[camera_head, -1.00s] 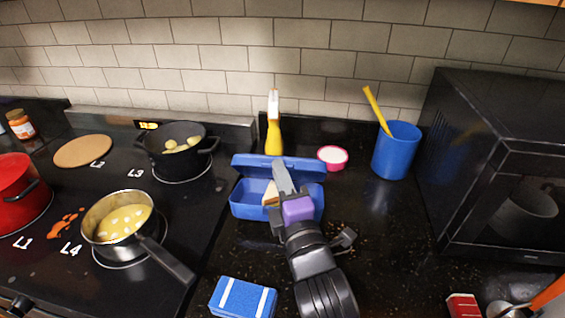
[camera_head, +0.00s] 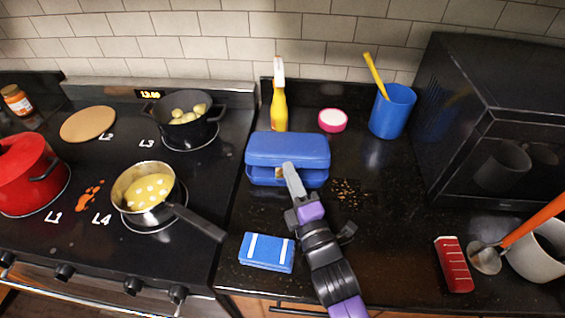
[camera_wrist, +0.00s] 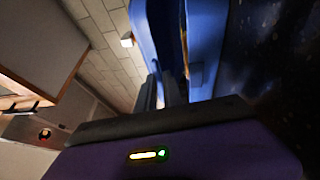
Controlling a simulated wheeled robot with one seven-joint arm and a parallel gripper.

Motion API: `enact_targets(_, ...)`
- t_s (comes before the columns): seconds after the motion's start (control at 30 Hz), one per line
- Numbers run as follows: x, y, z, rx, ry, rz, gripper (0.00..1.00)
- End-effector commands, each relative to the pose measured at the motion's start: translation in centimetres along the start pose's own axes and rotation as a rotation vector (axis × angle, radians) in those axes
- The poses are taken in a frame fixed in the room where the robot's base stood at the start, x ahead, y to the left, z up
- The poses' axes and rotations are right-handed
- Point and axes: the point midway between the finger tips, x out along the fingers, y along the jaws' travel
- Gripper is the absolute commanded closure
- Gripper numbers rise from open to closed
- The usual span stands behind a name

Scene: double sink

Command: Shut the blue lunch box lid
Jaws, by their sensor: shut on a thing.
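The blue lunch box (camera_head: 265,176) stands on the dark counter right of the stove. Its lid (camera_head: 287,148) is swung forward over the box, with a small gap at the front where a bit of tan content shows. My gripper (camera_head: 288,168) is at the front edge of the lid, shut on it, with the arm reaching in from the front. In the wrist view, the fingers (camera_wrist: 163,92) close on the blue lid (camera_wrist: 155,35), and the box (camera_wrist: 207,35) shows beside it. The finger contact is dark and partly hidden.
A yellow spray bottle (camera_head: 279,105) and a pink-rimmed white dish (camera_head: 332,120) stand behind the box. A blue cup (camera_head: 392,112) and black microwave (camera_head: 490,130) are to the right. A pan handle (camera_head: 200,222) points toward the counter.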

Motion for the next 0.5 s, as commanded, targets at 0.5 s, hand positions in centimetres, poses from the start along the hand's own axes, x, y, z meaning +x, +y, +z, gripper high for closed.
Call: enact_targets(0.5, -0.19, -0.37, 0.58, 0.000, 0.000, 0.001, 1.00)
